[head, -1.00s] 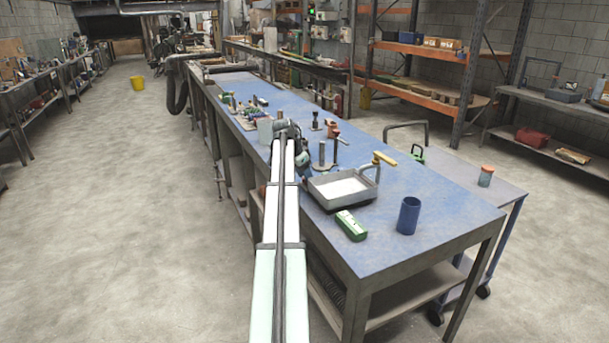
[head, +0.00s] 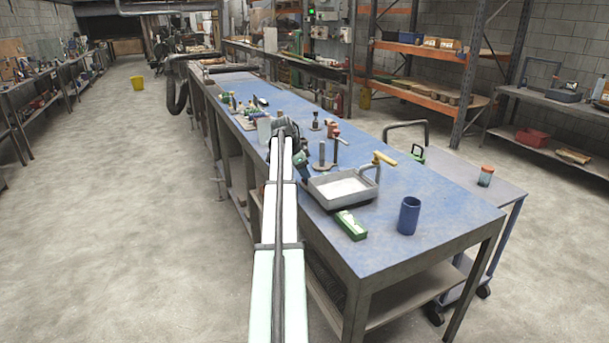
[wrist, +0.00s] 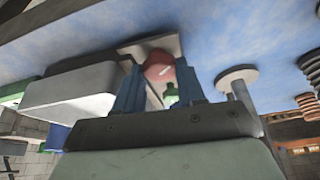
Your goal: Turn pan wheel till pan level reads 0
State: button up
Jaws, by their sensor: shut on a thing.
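In the wrist view my gripper (wrist: 158,82) has its two blue fingers on either side of a red rounded knob (wrist: 159,64), which I take for the pan wheel, and is shut on it. A small green part shows just below the knob between the fingers. The grey pan (head: 318,199) with a white inside stands on the blue bench in the head view; its pale body also shows in the wrist view (wrist: 70,92). In the head view my gripper (head: 304,172) is at the pan's left back corner, and the wheel is hidden there. I cannot read any level.
A green and white box (head: 351,225) lies in front of the pan, and a blue cup (head: 408,216) stands to its right. A metal post on a round base (head: 322,155) stands close behind my gripper.

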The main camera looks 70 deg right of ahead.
jog(key=shift+d+m+y, duration=0.1)
jog(key=shift+m+y, duration=0.2)
jog(key=shift+m, duration=0.7)
jog(key=o, duration=0.8)
jog(key=v, duration=1.4)
jog(key=shift+w+f, duration=0.15)
jog(key=shift+w, duration=0.15)
jog(key=shift+g, duration=0.3)
